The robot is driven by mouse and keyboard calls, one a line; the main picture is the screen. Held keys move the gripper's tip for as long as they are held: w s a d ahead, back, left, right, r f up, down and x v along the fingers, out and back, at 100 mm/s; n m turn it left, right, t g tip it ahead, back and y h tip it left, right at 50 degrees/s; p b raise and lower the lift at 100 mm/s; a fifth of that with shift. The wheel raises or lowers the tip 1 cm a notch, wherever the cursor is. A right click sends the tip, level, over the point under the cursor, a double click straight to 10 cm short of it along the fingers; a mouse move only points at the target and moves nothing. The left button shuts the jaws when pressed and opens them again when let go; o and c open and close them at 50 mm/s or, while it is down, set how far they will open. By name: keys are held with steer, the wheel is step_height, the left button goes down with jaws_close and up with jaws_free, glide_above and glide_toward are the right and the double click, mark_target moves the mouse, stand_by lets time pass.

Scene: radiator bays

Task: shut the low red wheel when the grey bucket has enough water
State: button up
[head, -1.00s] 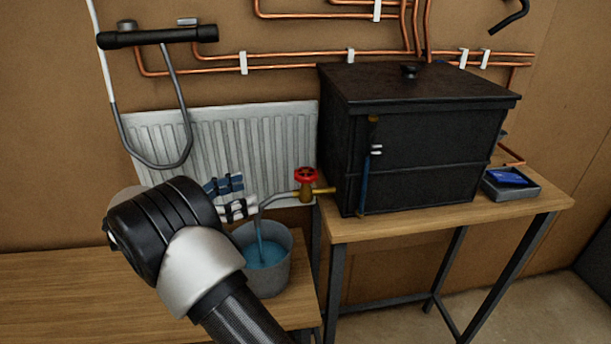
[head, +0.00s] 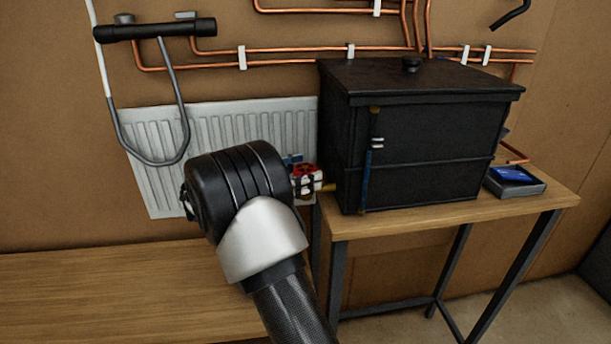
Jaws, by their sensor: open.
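The red wheel (head: 304,169) sits on a brass valve low at the radiator's right end, just left of the black tank. My gripper (head: 305,182) is at the wheel, its fingers overlapping it in the picture. The jaws are open; I cannot tell whether they touch the wheel. The grey bucket and its water are hidden behind my arm now, so the water level does not show.
The black lidded tank (head: 430,135) stands on a wooden table (head: 400,222) close to the right of the wheel. A small tray (head: 518,188) with a blue item lies further right. A white radiator (head: 155,180) is behind. The low bench (head: 100,290) is bare at left.

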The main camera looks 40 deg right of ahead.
steer(key=shift+s+d, duration=0.1)
steer(key=shift+d, duration=0.25)
steer(key=shift+c, duration=0.3)
steer(key=c, duration=1)
steer(key=shift+r+n+t+p, duration=0.2)
steer(key=shift+n+t+p, duration=0.3)
steer(key=shift+t, duration=0.3)
steer(key=shift+f+n+t, duration=0.15)
steer(key=shift+n+t, duration=0.15)
steer(key=shift+t, duration=0.2)
steer(key=o, duration=1.1)
steer(key=shift+c, duration=0.2)
steer(key=shift+a, duration=0.1)
